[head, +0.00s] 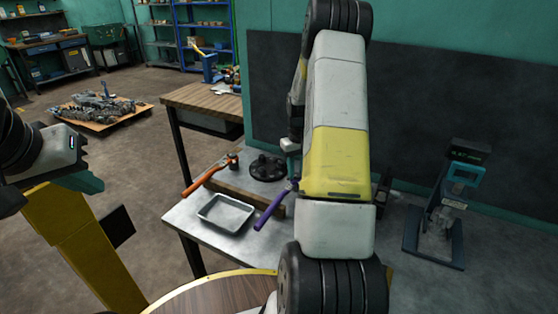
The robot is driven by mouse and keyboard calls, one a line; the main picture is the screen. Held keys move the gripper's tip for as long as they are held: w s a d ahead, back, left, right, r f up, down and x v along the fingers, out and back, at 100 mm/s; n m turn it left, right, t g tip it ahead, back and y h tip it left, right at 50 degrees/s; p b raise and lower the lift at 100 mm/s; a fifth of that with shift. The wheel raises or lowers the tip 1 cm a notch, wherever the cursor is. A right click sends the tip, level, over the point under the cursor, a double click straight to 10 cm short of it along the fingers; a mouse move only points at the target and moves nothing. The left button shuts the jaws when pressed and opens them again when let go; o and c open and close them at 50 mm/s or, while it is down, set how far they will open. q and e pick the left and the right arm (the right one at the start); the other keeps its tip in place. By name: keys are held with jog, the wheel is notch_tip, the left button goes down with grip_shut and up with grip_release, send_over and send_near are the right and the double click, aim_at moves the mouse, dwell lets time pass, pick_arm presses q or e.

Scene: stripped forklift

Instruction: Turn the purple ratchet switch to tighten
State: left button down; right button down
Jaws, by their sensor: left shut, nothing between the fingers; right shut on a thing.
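The purple ratchet (271,209) shows as a slanted purple handle over the metal bench, beside the metal tray. Its upper end meets my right gripper (291,148), which is shut on it. My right forearm hides much of this gripper and the ratchet's head. The ratchet's switch is too small and covered to make out, so its setting cannot be told. My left gripper (86,182) is at the left edge, well away from the bench. It is shut and empty, seen only in part.
An orange-handled tool (206,177) and a black round disc (268,168) lie at the back of the bench. A grey metal tray (226,213) sits at its front. A device with a display (455,190) stands at the right. A round wooden top (205,297) is nearest.

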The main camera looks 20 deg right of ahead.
aim_at(297, 175)
jog(key=shift+m, duration=1.8)
jog(key=c, duration=1.1)
grip_release()
jog(key=shift+o, duration=0.2)
jog(key=shift+r, duration=0.1)
notch_tip(297, 175, up, 8)
jog(key=shift+f, duration=0.2)
